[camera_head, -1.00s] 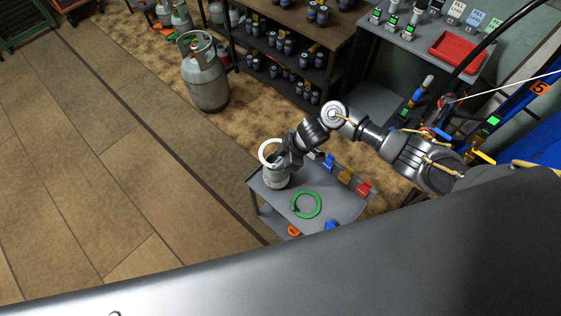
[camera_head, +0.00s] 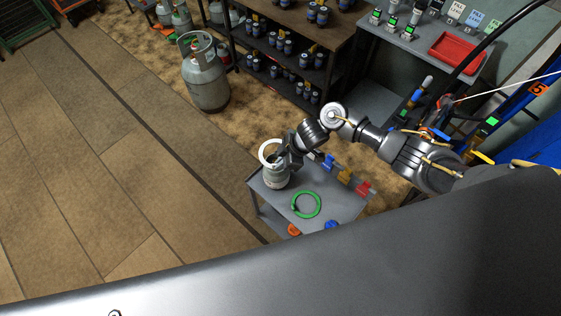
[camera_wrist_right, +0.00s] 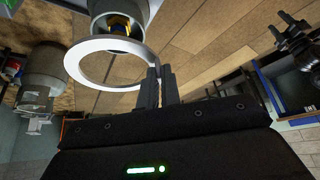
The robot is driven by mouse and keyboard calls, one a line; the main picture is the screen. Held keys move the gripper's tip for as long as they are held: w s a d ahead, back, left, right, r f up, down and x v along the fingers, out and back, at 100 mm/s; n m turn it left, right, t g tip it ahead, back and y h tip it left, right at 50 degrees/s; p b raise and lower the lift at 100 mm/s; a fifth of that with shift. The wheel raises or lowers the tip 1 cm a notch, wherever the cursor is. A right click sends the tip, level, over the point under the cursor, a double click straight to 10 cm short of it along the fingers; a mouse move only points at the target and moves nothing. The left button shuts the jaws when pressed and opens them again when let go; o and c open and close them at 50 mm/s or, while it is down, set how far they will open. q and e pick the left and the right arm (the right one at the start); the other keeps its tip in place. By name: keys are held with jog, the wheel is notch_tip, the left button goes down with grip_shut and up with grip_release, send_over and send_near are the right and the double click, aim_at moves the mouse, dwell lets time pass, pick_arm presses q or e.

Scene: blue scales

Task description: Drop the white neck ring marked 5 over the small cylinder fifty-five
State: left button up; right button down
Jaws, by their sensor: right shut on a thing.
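The small grey cylinder (camera_head: 276,178) stands on a small grey cart in the head view. The white neck ring (camera_head: 263,150) is at the cylinder's top, held by my right gripper (camera_head: 284,156) from the right side. In the right wrist view the fingers (camera_wrist_right: 161,84) are shut on the edge of the white ring (camera_wrist_right: 88,72). The cylinder's collar and brass valve (camera_wrist_right: 121,24) show at the top of that view, beside or partly within the ring's opening. I cannot tell whether the ring is around the collar. The ring's number is not readable.
A green ring (camera_head: 306,205) lies on the grey cart (camera_head: 340,207), with blue, yellow and red items along its right edge. A larger grey cylinder (camera_head: 204,80) stands on the floor behind. Shelves with small canisters (camera_head: 290,58) are at the back. Floor is clear at left.

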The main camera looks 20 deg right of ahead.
dwell(0.6)
jog(key=shift+f, duration=0.25)
notch_tip(320, 180, down, 8)
jog(key=b, duration=0.5)
jog(key=shift+r+b, duration=0.25)
jog(key=shift+b, duration=0.15)
dwell(1.2)
jog(key=c, duration=1.5)
grip_release()
jog(key=shift+r, duration=0.15)
jog(key=shift+r+p, duration=3.7)
jog(key=shift+p, duration=0.2)
